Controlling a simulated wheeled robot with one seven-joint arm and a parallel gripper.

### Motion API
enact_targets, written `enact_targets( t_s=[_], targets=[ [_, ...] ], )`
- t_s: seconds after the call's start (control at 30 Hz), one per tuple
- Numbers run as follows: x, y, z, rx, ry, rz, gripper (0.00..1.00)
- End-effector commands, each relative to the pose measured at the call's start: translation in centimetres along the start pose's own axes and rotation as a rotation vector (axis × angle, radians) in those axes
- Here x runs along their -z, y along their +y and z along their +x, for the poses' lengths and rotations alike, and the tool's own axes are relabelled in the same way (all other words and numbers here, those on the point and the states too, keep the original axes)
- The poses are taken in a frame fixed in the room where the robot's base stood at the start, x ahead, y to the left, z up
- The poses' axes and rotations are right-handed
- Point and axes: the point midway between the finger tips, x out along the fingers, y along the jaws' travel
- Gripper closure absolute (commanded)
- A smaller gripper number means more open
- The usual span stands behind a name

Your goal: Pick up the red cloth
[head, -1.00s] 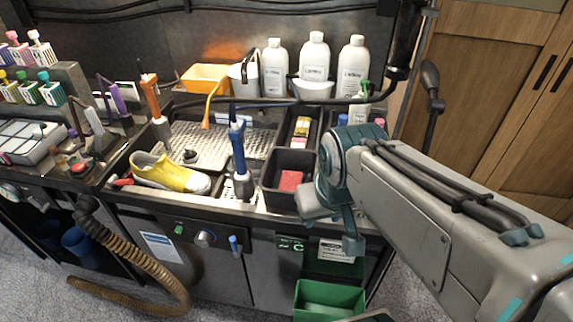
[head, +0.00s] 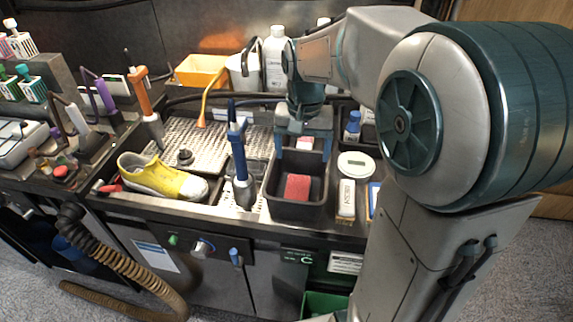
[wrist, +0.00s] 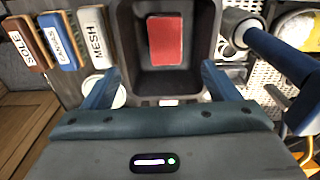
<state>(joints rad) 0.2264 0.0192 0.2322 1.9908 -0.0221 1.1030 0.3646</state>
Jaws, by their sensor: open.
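The red cloth (head: 297,187) is a folded block lying on the floor of a black bin (head: 288,209) in the head view. In the wrist view the red cloth (wrist: 166,40) lies in the bin beyond my fingers. My gripper (head: 303,146) is above the back part of the bin, fingers pointing down. In the wrist view my gripper (wrist: 160,84) has its two blue fingers wide apart, with nothing between them. The cloth is apart from the fingers.
A blue-handled tool (head: 239,160) stands upright just left of the bin. A yellow sneaker (head: 160,178) lies farther left. White bottles (head: 274,60) stand behind.

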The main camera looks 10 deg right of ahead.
Motion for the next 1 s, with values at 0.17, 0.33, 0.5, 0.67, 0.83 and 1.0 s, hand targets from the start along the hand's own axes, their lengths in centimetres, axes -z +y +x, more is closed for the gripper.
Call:
enact_targets(
  t_s=[0.17,0.33,0.5,0.67,0.83,1.0],
  targets=[
    [1.6,-0.4,1.1,0.003,-0.029,0.038,0.18],
    [1.7,-0.5,3.0,0.002,-0.037,0.046,0.18],
    [1.5,-0.5,6.4,0.003,-0.039,0.044,0.18],
    [1.5,-0.5,8.8,0.002,-0.036,0.044,0.18],
    [1.4,-0.6,9.9,0.004,-0.034,0.043,0.18],
    [1.3,-0.8,11.9,0.003,-0.038,0.042,0.18]
  ],
)
